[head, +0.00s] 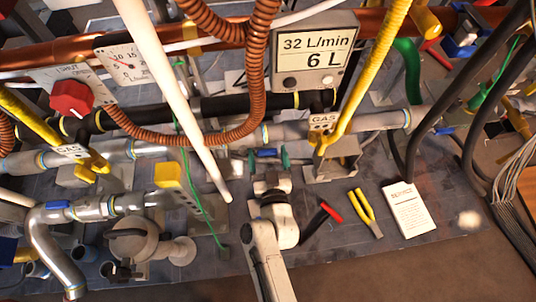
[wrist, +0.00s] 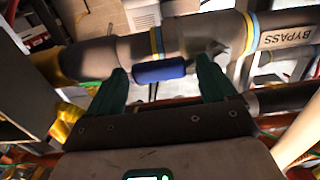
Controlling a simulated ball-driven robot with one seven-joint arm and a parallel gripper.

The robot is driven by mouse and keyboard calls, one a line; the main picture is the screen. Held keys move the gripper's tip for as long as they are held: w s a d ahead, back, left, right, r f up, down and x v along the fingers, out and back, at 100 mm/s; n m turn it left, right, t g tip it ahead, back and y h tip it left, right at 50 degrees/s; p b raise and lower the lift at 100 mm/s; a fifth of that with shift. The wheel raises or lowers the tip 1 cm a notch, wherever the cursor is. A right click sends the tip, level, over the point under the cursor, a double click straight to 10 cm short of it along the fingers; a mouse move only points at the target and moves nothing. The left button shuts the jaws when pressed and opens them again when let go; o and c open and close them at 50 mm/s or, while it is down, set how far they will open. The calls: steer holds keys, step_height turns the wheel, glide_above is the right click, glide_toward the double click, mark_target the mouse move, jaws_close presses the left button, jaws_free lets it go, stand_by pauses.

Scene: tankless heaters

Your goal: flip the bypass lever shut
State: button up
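The bypass lever has a blue grip (wrist: 160,71) lying crosswise below a grey pipe in the wrist view. The pipe bears a BYPASS label (wrist: 285,38) to its right. The blue grip also shows in the head view (head: 266,153), under the grey pipe at the middle. My gripper (wrist: 163,74) is open, with one green finger at each end of the grip. The fingertips are very close to its ends; I cannot tell whether they touch. My gripper (head: 268,157) also shows in the head view, reaching up from below.
Yellow gas levers (head: 95,163) and a GAS-tagged pipe flank the spot. A white pole (head: 170,90) slants past on the left. Pliers (head: 367,212), a red-handled tool (head: 320,220) and a white booklet (head: 409,208) lie on the mat to the right.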

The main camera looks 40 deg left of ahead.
steer(key=c, duration=1.4)
steer(key=shift+r, duration=0.1)
steer(key=shift+c, duration=0.2)
